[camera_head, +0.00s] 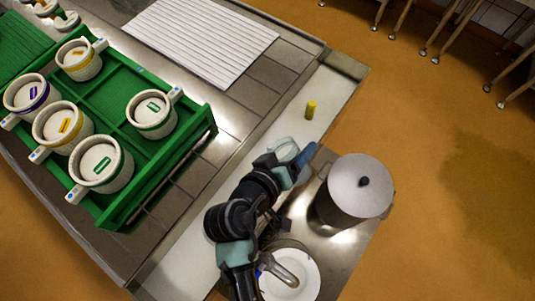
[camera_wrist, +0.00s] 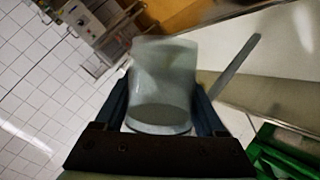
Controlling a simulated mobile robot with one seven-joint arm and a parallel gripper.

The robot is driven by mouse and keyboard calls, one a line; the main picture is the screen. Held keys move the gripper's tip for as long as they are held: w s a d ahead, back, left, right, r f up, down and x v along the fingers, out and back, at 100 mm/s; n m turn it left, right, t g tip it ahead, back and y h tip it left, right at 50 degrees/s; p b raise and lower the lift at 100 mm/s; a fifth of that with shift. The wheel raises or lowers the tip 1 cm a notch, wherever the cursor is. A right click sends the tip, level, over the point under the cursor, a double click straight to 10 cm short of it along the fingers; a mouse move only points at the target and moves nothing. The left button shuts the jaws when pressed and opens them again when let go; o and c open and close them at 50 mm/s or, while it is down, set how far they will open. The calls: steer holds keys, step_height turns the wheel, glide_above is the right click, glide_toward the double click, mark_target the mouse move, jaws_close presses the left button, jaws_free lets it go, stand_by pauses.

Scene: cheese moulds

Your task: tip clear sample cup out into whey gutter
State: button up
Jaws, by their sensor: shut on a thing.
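The clear sample cup (camera_head: 284,150) is between the fingers of my gripper (camera_head: 296,161), which is shut on it. In the wrist view the cup (camera_wrist: 163,75) looks greyish and translucent, with a finger on each side. It is blurred, so I cannot tell its exact tilt or whether liquid is inside. The long pale channel (camera_head: 335,85) along the table's right edge looks like the whey gutter. In the head view my gripper and the cup overlap its right side. I cannot tell how high above it they are.
A lidded steel pot (camera_head: 340,205) is close on the right. A white bowl (camera_head: 305,285) with a ladle is below my arm. A green rack (camera_head: 120,105) holds several white moulds at left.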

steer(key=shift+w+f+n, duration=0.1)
steer(key=shift+f+n, duration=0.1)
steer(key=shift+n, duration=0.1)
steer(key=shift+f+n+g+h, duration=0.35)
steer(key=shift+n+g+h, duration=0.05)
steer(key=shift+h, duration=0.3)
steer(key=shift+r+n+g+h, duration=0.3)
steer(key=shift+r+n+h, duration=0.1)
steer(key=shift+n, duration=0.1)
stand_by(0.9)
steer(key=shift+f+n+h+b, duration=0.3)
steer(key=shift+f+n+h, duration=0.15)
steer(key=shift+n+h, duration=0.05)
stand_by(0.6)
steer(key=shift+w+a+r+n+g+h+p, duration=0.15)
steer(key=shift+r+n+g+h+p, duration=0.35)
steer(key=shift+r+n+h+p, duration=0.55)
stand_by(1.2)
steer(key=shift+a+f+n+h, duration=0.2)
steer(key=shift+f+n+h, duration=0.15)
steer(key=shift+f+n, duration=0.3)
stand_by(0.4)
steer(key=shift+w+a+r+n+h+p, duration=0.2)
steer(key=shift+n+h+p, duration=0.15)
steer(key=shift+n+h, duration=0.15)
stand_by(0.7)
